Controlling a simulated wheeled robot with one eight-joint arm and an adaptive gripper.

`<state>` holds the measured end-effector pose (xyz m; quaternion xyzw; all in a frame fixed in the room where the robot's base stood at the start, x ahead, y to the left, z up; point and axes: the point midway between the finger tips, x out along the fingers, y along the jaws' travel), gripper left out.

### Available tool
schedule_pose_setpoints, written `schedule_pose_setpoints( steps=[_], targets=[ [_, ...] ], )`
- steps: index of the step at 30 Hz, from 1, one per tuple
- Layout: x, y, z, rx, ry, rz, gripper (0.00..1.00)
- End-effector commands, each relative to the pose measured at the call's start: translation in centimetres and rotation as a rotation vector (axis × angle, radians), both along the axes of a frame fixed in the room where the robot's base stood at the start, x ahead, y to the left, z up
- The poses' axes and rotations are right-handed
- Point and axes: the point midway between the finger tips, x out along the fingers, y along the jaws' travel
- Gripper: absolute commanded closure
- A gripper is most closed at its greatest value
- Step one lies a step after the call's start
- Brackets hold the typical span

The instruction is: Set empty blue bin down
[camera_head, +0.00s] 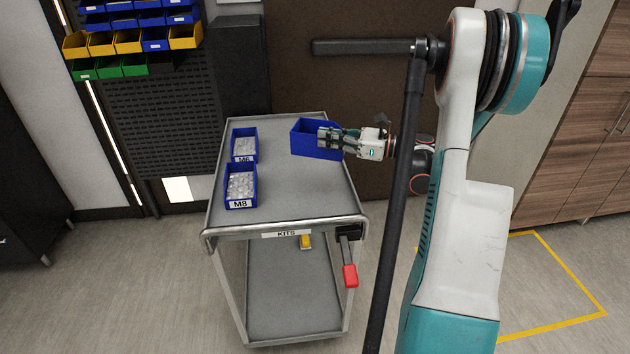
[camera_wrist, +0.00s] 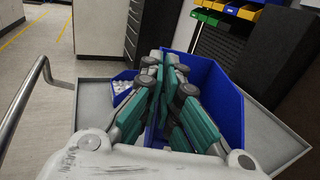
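The empty blue bin (camera_head: 308,145) is at the far right part of the grey cart's top (camera_head: 285,190). It is about upright, and its right end reaches the cart's right edge in the head view. I cannot tell whether its base touches the top or hangs just above it. My gripper (camera_head: 328,138) comes in from the right, with its fingers closed on the bin's near-right wall. In the wrist view the fingers (camera_wrist: 163,75) nearly meet over the wall, and the blue bin (camera_wrist: 222,95) shows behind and to their right. The fingers hide part of it.
Two blue bins with small parts stand on the cart's left side: the one marked M8 (camera_head: 240,187) in front, another (camera_head: 243,146) behind. The cart's middle and front are clear. A bin rack (camera_head: 130,40) stands behind.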

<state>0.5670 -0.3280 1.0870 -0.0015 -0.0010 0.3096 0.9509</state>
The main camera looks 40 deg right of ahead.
Motion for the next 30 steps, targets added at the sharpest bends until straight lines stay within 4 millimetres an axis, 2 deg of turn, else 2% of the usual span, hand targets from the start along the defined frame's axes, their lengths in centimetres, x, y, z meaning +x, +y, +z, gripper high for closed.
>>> schedule_pose_setpoints(
  steps=[1,3,9,12,20,27,30],
  targets=[
    [0.0,0.0,-1.8,0.0,0.0,0.0,1.0],
    [0.1,0.0,-3.5,0.0,0.0,0.0,1.0],
    [0.1,0.0,-8.2,0.0,0.0,-0.001,1.0],
    [0.1,0.0,-9.9,0.0,0.0,-0.001,1.0],
    [0.1,0.0,-11.5,0.0,0.0,-0.001,1.0],
    [0.1,0.0,-14.9,0.0,0.0,-0.001,1.0],
    [0.1,0.0,-15.5,0.001,-0.001,-0.001,1.0]
  ],
)
